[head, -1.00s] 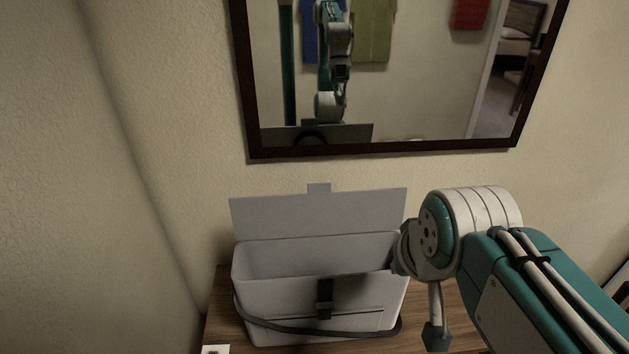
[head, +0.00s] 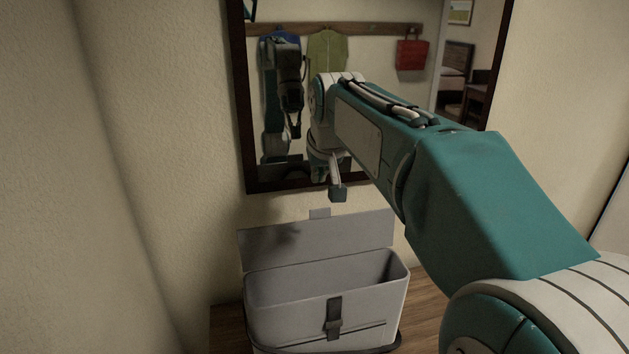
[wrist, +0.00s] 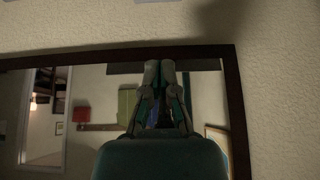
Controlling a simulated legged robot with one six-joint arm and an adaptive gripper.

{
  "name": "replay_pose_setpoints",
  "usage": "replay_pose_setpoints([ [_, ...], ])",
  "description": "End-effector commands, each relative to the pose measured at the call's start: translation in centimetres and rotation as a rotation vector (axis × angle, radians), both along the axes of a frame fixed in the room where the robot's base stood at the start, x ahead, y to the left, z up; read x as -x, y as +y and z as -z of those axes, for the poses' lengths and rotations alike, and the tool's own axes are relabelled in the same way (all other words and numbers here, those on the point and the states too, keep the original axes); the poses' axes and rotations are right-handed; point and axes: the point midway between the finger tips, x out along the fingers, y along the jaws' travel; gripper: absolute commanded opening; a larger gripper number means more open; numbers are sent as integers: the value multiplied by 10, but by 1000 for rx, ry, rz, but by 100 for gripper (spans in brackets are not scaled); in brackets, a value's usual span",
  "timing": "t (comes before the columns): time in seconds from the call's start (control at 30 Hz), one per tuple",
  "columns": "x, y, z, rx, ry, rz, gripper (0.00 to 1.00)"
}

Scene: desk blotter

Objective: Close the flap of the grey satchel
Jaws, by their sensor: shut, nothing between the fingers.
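The grey satchel (head: 292,312) stands upright on the wooden desk, its top open. A dark buckle (head: 334,314) is on the satchel's front. My arm reaches across from the right, its wrist end in front of the mirror and above the flap in the picture. My gripper (wrist: 160,68) shows in the wrist view, shut and empty, fingers close together. In the head view its fingers are hidden behind my wrist. I see no contact with the flap.
A dark-framed mirror (head: 243,120) hangs on the wall above the satchel and reflects my arm, coats and a red bag. The frame also shows in the wrist view (wrist: 235,110). Bare desk (head: 425,300) shows right of the satchel. A wall is close on the left.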

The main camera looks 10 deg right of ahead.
Motion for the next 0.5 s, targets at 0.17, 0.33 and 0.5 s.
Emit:
replay_pose_setpoints([
  [0.17, -17, 4, 30, 2, 5, -2, 0],
  [0.33, -30, 4, 53, 2, 4, -2, 0],
  [0.5, -30, 4, 64, 2, 0, -1, 0],
])
